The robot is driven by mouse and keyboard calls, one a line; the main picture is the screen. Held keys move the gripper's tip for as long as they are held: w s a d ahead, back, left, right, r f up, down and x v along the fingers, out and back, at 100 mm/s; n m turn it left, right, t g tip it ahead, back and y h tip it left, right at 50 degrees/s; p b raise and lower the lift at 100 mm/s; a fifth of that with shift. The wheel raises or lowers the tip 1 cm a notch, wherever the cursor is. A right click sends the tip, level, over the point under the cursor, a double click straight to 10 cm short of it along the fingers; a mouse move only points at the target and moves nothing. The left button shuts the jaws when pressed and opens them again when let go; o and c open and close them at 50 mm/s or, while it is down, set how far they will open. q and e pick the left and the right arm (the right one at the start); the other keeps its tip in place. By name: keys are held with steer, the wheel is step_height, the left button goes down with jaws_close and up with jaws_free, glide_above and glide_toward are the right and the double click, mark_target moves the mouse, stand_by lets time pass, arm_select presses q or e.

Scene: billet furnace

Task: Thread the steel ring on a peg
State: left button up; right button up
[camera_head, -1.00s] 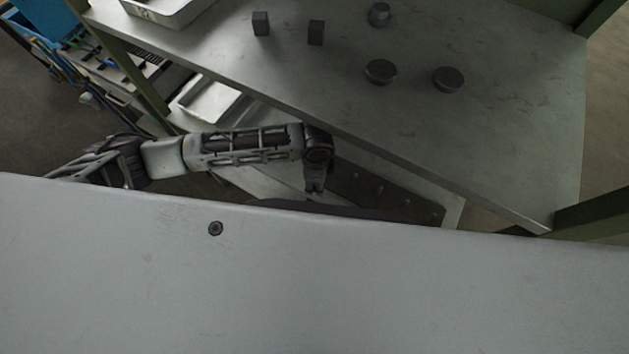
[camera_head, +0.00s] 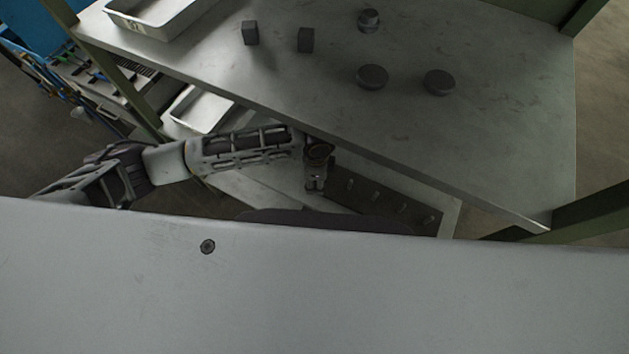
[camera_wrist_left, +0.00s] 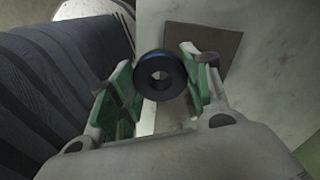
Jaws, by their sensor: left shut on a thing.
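The steel ring (camera_wrist_left: 142,76) is a dark, blue-black thick ring with a round hole. In the left wrist view it is held between the green-lined fingers of my left gripper (camera_wrist_left: 159,82), its hole facing the camera. In the head view the left gripper (camera_head: 315,186) points down beside the left end of a dark plate (camera_head: 364,202) on the lower shelf. Several short pegs (camera_head: 376,197) stand in a row on this plate. The ring is too small to make out there. No peg can be made out in the wrist view. My right gripper is not in view.
Above the lower shelf is a metal tabletop (camera_head: 480,150), its front edge close to my left arm. Another pale tray (camera_head: 201,110) lies below at left.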

arm_select(q)
steer(key=shift+w+d, duration=0.15)
steer(key=shift+w, duration=0.1)
steer(key=shift+w+d, duration=0.1)
steer(key=shift+w, duration=0.15)
steer(key=shift+w+d+f+b, duration=0.1)
steer(key=shift+w+d+b, duration=0.25)
steer(key=shift+w+b, duration=0.55)
steer(key=shift+w+d+b, duration=0.4)
steer(key=shift+w+b, duration=0.4)
steer(key=shift+w, duration=0.1)
steer(key=shift+w+d+f+b, duration=0.1)
steer(key=shift+w+d+b, duration=0.25)
steer(key=shift+w+b, duration=0.55)
steer(key=shift+f, duration=0.3)
steer(key=shift+f, duration=0.1)
steer(key=shift+f, duration=0.7)
steer(key=shift+f, duration=0.15)
